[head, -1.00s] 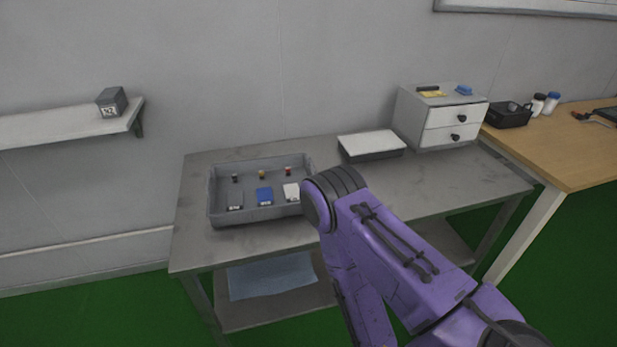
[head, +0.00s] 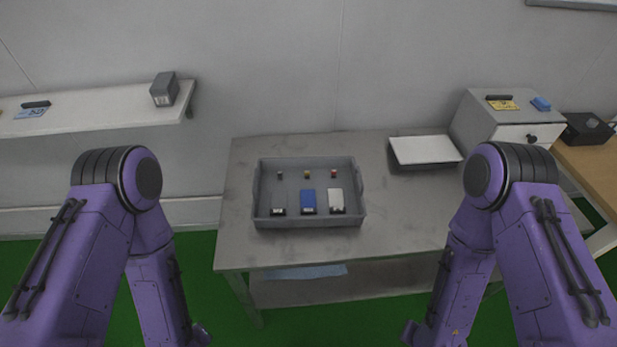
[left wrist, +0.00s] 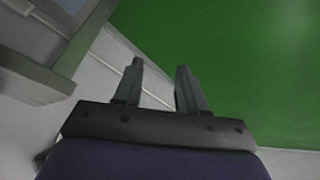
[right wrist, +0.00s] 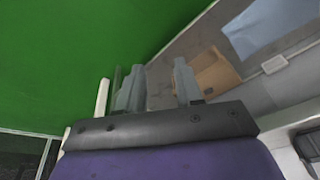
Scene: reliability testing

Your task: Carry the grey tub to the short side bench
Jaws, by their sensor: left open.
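The grey tub (head: 262,190) stands upright on the grey metal table in the head view. It holds three small parts with black, yellow and red tops at the back and black, blue and white boxes in front. Both my arms are bent down in front of the table, apart from the tub. My left gripper (left wrist: 160,78) is open and empty over the green floor, near a table edge. My right gripper (right wrist: 158,78) has its fingers apart with nothing between them. I cannot tell which surface is the short side bench; a wooden bench top (head: 592,168) shows at the right.
A white-lidded tray (head: 425,150) and a drawer unit (head: 500,115) stand right of the tub on the grey table (head: 290,250). A wall shelf (head: 100,108) with a grey box (head: 164,90) is at left. A cardboard box (right wrist: 215,75) shows in the right wrist view.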

